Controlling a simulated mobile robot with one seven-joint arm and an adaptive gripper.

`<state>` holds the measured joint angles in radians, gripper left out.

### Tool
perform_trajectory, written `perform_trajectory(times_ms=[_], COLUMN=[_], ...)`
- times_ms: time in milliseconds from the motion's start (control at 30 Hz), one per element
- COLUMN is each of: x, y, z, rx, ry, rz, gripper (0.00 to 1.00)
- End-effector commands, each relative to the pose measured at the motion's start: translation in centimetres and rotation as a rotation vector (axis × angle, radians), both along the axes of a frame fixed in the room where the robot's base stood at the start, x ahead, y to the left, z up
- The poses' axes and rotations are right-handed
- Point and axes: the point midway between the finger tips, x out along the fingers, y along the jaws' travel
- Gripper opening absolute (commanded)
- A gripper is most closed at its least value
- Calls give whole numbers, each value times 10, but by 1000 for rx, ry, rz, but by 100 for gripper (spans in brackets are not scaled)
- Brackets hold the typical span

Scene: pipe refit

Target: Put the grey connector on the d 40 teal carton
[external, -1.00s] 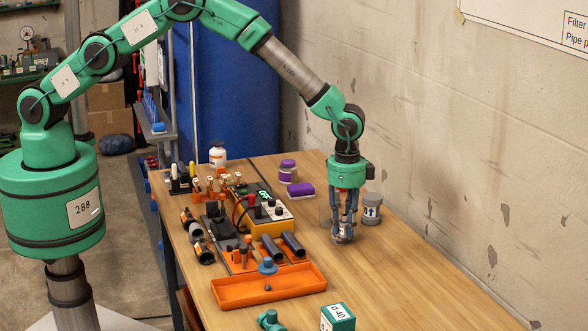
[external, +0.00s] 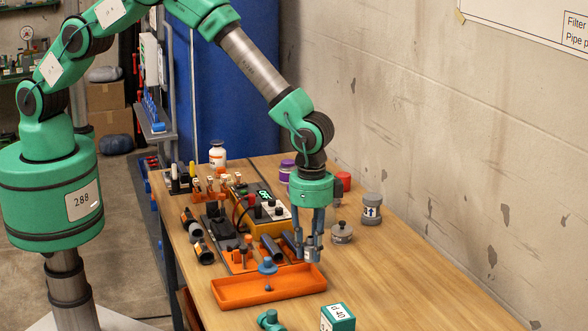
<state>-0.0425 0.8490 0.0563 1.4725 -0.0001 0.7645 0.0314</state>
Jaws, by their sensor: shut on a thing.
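My gripper (external: 309,258) is over the table just beyond the right end of the orange tray, fingers pointing down. It is shut on a small grey piece, apparently the grey connector (external: 309,254), mostly hidden by the fingers. The teal carton (external: 338,318), marked d 40, stands at the bottom edge of the view, in front of my gripper and slightly right.
The orange tray (external: 232,291) lies left of the carton with a blue piece (external: 267,266) at it. A teal fitting (external: 270,321) lies nearby. A grey part with a black knob (external: 342,232) and a grey canister (external: 372,209) stand right. The table's right side is clear.

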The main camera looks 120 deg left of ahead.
Motion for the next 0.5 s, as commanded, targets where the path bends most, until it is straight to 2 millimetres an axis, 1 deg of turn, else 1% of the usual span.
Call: perform_trajectory(times_ms=[33, 100, 200, 300, 400, 500], x=[-4, -10, -19, -26, -31, -34], y=[-22, -46, -75, -97, -110, -117], z=[6, 10, 14, 17, 19, 19], rx=[0, 0, 0, 0, 0, 0], ry=[0, -1, -1, 0, -1, 0], rz=[-7, -9, -11, -12, -12, -11], gripper=[0, 0, 0, 0, 0, 0])
